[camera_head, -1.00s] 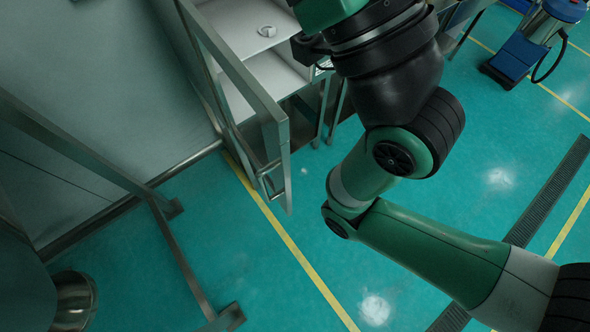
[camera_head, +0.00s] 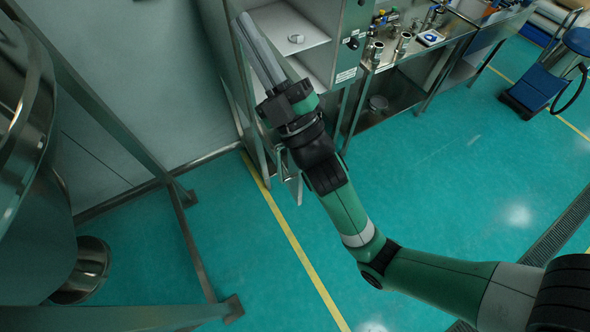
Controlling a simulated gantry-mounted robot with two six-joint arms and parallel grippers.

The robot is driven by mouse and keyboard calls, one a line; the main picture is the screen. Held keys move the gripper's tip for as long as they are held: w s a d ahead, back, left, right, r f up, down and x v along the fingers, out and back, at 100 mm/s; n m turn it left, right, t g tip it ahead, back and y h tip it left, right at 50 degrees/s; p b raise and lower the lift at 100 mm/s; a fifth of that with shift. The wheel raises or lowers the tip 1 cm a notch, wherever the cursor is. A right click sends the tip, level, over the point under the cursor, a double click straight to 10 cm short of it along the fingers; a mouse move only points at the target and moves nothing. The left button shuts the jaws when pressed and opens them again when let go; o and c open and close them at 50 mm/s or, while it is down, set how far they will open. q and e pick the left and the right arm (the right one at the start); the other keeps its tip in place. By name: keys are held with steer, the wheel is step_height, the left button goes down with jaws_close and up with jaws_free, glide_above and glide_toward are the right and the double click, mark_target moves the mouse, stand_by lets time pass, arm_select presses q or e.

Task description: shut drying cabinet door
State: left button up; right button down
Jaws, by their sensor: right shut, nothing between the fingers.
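The drying cabinet (camera_head: 345,58) stands at the top with its front open and light shelves showing inside. My left gripper is out of view.
A small white disc (camera_head: 296,38) lies on the upper shelf. A steel bench (camera_head: 392,62) with jars stands right of the cabinet. A large steel vessel (camera_head: 35,235) and its frame stand left. The green floor (camera_head: 440,190) is clear in the middle.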

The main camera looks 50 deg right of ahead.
step_height(320, 180, down, 17)
steer(key=d+n+g+y, duration=0.2)
steer(key=n+g, duration=0.1)
steer(key=n, duration=0.2)
steer(key=n+g+p, duration=0.2)
steer(key=g, duration=0.4)
glide_toward(298, 171)
steer(key=a+r, duration=0.2)
steer(key=a, duration=0.3)
steer(key=w+d, duration=0.1)
steer(key=w, duration=0.2)
steer(key=w+d+p, duration=0.1)
steer(key=w+d, duration=0.1)
steer(key=w, duration=0.1)
steer(key=w+d, duration=0.1)
steer(key=w, duration=0.2)
steer(key=shift+w+d+r, duration=0.15)
steer(key=shift+d+r, duration=0.1)
steer(key=shift+r, duration=0.15)
steer(key=shift+d+f, duration=0.15)
